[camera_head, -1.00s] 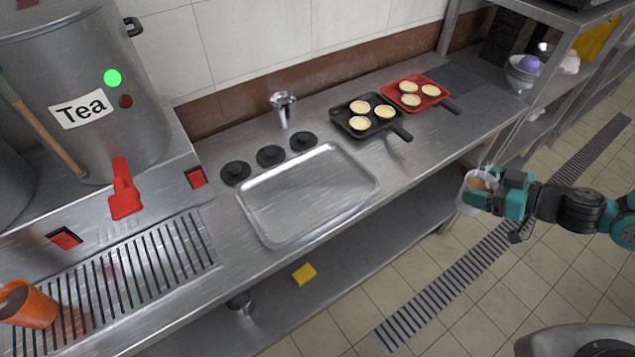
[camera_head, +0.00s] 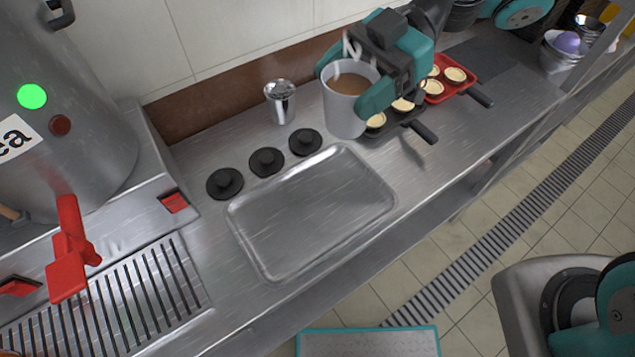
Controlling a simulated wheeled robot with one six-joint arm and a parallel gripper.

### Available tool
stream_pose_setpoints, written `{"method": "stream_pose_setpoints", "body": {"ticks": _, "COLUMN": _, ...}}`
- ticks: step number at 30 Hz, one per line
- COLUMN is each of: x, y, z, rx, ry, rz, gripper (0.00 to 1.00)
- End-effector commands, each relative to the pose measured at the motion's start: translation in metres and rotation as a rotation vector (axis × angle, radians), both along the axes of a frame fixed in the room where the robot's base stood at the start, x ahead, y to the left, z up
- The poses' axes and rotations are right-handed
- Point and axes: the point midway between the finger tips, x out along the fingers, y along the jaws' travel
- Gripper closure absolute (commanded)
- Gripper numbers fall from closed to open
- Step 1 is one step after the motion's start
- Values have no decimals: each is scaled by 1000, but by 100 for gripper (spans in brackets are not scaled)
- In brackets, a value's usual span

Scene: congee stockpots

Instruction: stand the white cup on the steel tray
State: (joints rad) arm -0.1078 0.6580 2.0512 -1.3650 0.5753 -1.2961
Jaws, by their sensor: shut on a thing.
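The white cup (camera_head: 345,112) is upright and filled with a brown drink, with steam above it. My gripper (camera_head: 345,82) is shut on the cup, its teal fingers on either side of the rim. The cup is up in the air over the counter, in front of the black pan and to the upper right of the tray in the picture. The steel tray (camera_head: 262,262) lies flat on the counter and is empty.
Black lids (camera_head: 266,160) line the tray's back edge, and a steel cup (camera_head: 281,102) stands behind them. A black pan (camera_head: 424,132) and a red pan (camera_head: 480,97) hold pastries at right. The tea pot (camera_head: 75,130) with a red tap (camera_head: 70,260) stands left.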

Motion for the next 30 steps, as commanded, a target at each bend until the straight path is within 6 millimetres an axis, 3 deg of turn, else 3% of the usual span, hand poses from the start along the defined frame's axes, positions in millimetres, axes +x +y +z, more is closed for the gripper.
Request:
{"method": "stream_pose_setpoints", "body": {"ticks": 5, "x": -4, "y": 4, "z": -36, "rx": -1, "ry": 12, "rz": 15, "gripper": 56}}
{"method": "stream_pose_setpoints", "body": {"ticks": 15, "x": -4, "y": 5, "z": -128, "rx": 1, "ry": 7, "rz": 16, "gripper": 56}}
{"method": "stream_pose_setpoints", "body": {"ticks": 30, "x": -3, "y": 3, "z": -190, "rx": 1, "ry": 4, "rz": 11, "gripper": 56}}
